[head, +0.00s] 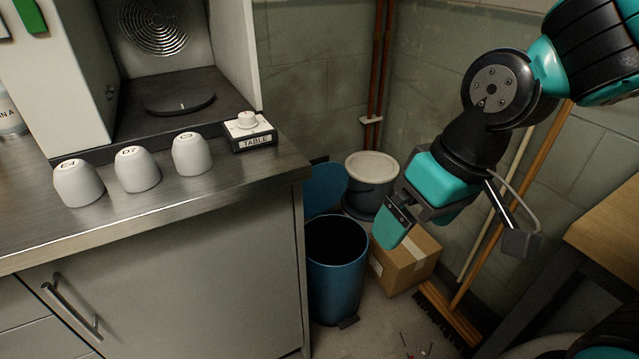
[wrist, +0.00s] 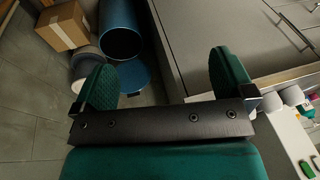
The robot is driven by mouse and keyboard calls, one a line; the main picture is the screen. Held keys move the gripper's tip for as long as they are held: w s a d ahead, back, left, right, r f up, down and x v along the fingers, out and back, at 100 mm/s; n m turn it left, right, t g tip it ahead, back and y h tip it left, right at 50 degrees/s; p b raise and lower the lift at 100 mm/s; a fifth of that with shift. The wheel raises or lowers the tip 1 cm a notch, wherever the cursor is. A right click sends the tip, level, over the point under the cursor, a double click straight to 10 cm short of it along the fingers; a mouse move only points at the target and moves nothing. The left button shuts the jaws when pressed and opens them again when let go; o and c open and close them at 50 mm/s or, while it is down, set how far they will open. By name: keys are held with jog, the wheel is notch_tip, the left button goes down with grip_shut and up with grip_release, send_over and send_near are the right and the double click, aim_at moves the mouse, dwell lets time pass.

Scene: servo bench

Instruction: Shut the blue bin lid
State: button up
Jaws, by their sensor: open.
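The blue bin (head: 337,275) stands on the floor beside the bench cabinet, its dark mouth uncovered. Its round blue lid (head: 325,186) stands open, tilted up behind the rim toward the wall. In the wrist view the bin (wrist: 121,32) lies at the top, with the lid (wrist: 135,78) below it, partly hidden by a finger. My gripper (head: 412,226) is open and empty, to the right of the bin in the head view and apart from it. In the wrist view both fingers of my gripper (wrist: 165,82) are spread wide with nothing between them.
A grey bucket with a pale lid (head: 371,168) stands behind the bin. A cardboard box (head: 408,262) sits to its right, near a broom (head: 448,312) leaning on the wall. The metal bench top (head: 230,190) holds white cups (head: 137,170) and a dial box (head: 250,134).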

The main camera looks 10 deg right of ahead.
jog(key=w+d+f+m+t+h+b, duration=0.1)
jog(key=w+d+f+b, duration=0.1)
jog(key=f+b, duration=0.4)
jog(key=w+d+f+m+b, duration=0.1)
jog(key=w+d+f+b, duration=0.15)
jog(key=f, duration=0.65)
jog(key=n+t+y+b, duration=0.1)
jog(key=t+y+b, duration=0.2)
jog(key=t+b, duration=0.8)
send_near(320, 159)
jog(key=w+a+f+t+p, duration=0.1)
jog(key=w, duration=0.1)
jog(key=w+a+f+t+p, duration=0.1)
jog(key=w, duration=0.2)
jog(key=w+a+f+t+p, duration=0.1)
jog(key=w, duration=0.1)
jog(key=shift+w+t, duration=0.3)
jog(key=shift+t, duration=0.1)
jog(key=shift+x, duration=0.85)
jog(key=shift+r, duration=0.1)
